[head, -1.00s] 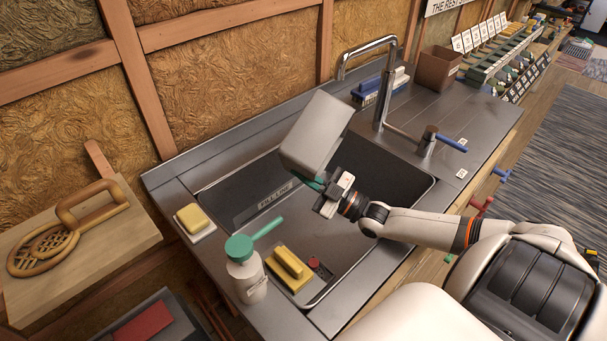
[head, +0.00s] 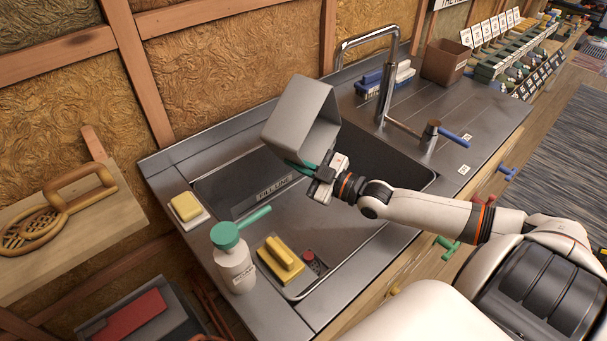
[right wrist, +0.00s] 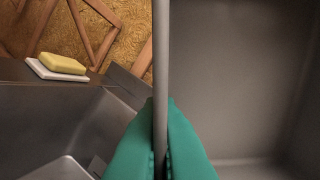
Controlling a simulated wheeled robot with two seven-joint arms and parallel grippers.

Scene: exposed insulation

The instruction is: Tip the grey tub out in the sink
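The grey tub (head: 300,112) is held above the sink (head: 345,215), tilted on its side so that part of its open inside faces right in the head view. My right gripper (head: 312,168) is shut on the tub's wall. In the right wrist view, its green fingers (right wrist: 160,140) pinch the thin wall edge, and the tub's inside (right wrist: 240,80) shows at right and looks empty where visible. No falling contents show. My left gripper is not in view.
A tap (head: 388,85) stands behind the sink at right. A brown box (head: 445,62) stands at back right.

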